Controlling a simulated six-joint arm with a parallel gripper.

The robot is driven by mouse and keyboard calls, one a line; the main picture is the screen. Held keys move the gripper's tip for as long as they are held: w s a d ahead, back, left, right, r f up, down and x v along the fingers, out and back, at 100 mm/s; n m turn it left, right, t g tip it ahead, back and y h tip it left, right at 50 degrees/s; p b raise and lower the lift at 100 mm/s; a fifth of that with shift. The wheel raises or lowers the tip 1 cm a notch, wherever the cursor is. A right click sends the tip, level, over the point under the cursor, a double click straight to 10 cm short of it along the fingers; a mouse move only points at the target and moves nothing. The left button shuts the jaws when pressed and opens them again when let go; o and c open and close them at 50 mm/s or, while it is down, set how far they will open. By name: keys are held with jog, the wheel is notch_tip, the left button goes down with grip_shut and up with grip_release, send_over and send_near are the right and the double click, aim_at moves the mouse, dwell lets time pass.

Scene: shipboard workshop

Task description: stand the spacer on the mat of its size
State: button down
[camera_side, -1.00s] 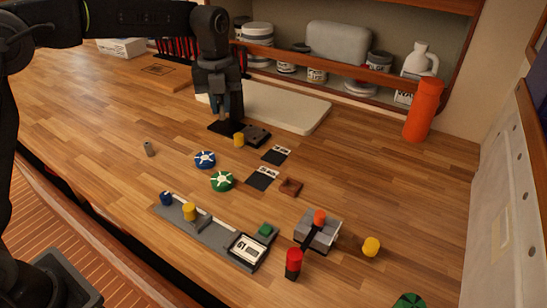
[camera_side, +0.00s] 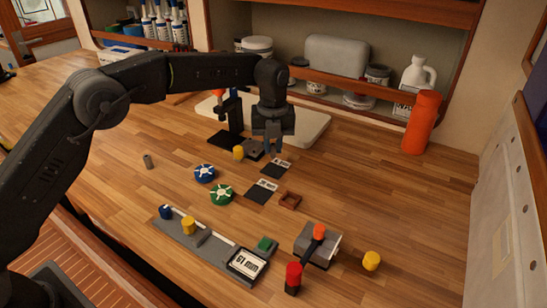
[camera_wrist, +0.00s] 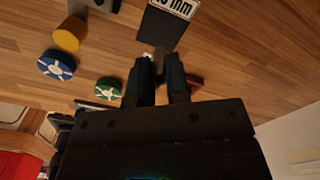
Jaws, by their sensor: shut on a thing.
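My gripper (camera_side: 272,147) is shut, with its fingers pointing down just beyond the two dark mats. Its fingertips also show in the wrist view (camera_wrist: 157,68), with a small greyish piece between them, largely hidden; I take it to be the spacer (camera_wrist: 158,56). The far dark mat (camera_side: 276,166) and the near dark mat (camera_side: 262,190) each have a white label strip. In the wrist view a dark mat (camera_wrist: 157,28) lies past the fingertips, its label ending in "mm". I cannot tell which size it is.
A black stand (camera_side: 230,125), a yellow cylinder (camera_side: 238,153) and a grey block (camera_side: 253,151) are left of my gripper. Blue (camera_side: 205,174) and green (camera_side: 220,194) discs lie left of the mats.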

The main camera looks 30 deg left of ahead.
aim_at(274, 157)
jog(key=shift+f, duration=2.1)
jog(key=shift+f, duration=0.15)
jog(key=c, duration=1.1)
grip_release()
